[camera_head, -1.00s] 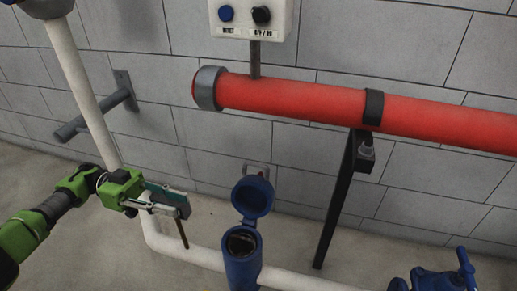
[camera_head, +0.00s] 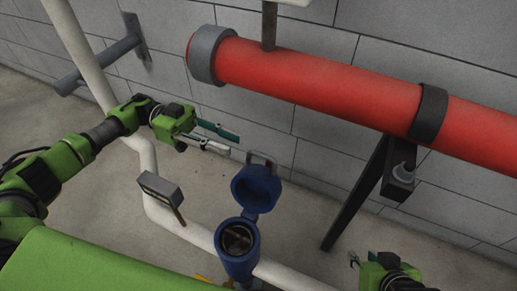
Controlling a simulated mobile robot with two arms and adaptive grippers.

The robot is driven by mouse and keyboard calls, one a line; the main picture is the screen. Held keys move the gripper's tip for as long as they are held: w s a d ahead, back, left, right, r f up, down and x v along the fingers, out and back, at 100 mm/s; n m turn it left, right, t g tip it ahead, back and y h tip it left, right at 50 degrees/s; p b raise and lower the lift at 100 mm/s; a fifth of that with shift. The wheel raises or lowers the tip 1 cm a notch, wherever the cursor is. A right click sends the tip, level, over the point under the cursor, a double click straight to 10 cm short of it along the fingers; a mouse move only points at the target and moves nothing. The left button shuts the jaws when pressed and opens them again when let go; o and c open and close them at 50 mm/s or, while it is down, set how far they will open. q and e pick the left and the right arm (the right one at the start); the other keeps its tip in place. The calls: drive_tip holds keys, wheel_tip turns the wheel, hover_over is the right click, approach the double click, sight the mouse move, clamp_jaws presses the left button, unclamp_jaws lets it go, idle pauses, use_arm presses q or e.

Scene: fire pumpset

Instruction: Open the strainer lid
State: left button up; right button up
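The blue strainer (camera_head: 240,268) stands upright on the white pipe low in the middle, with its dark round mouth uncovered. Its blue round lid (camera_head: 257,188) is hinged at the back and stands swung up, tilted away from the mouth. A small metal handle loop (camera_head: 262,160) shows at the lid's far edge. My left gripper (camera_head: 235,145) is above and left of the lid, its two fingers apart with nothing between them. It appears clear of the lid. My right gripper (camera_head: 363,257) is at the bottom right, away from the strainer; its finger gap is unclear.
A thick red pipe (camera_head: 310,85) with a grey end crosses above, held by a black bracket (camera_head: 360,190). A small grey box (camera_head: 160,188) on a post stands left of the strainer. The white pipe (camera_head: 195,233) runs along the floor. A block wall is behind.

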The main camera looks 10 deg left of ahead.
sight(258, 152)
use_arm(q)
drive_tip(key=d, duration=0.2)
drive_tip(key=s+d, duration=0.1)
drive_tip(key=d, duration=0.5)
drive_tip(key=shift+s+d, duration=0.25)
clamp_jaws()
